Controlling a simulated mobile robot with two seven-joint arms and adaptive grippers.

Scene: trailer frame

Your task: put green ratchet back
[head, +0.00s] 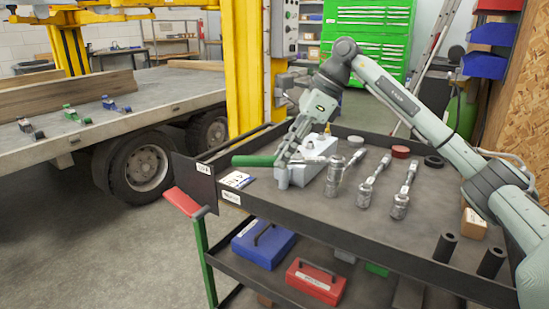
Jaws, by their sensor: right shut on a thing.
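The green ratchet (253,160) shows as a green handle pointing left, above the left end of the top tray of the tool cart (390,240). My right gripper (287,160) is shut on it at the handle's right end. The gripper hides the rest of the ratchet, and I cannot tell whether it touches the tray. Several chrome ratchets or socket tools (372,180) lie on the tray to the right of the gripper. My left gripper is not in view.
A grey metal block (314,158) sits just right of my gripper. Black cylinders (445,247) stand at the tray's front right. Blue (262,244) and red (315,282) boxes are on the lower shelf. A trailer bed (170,92) with coloured strap tensioners stands left.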

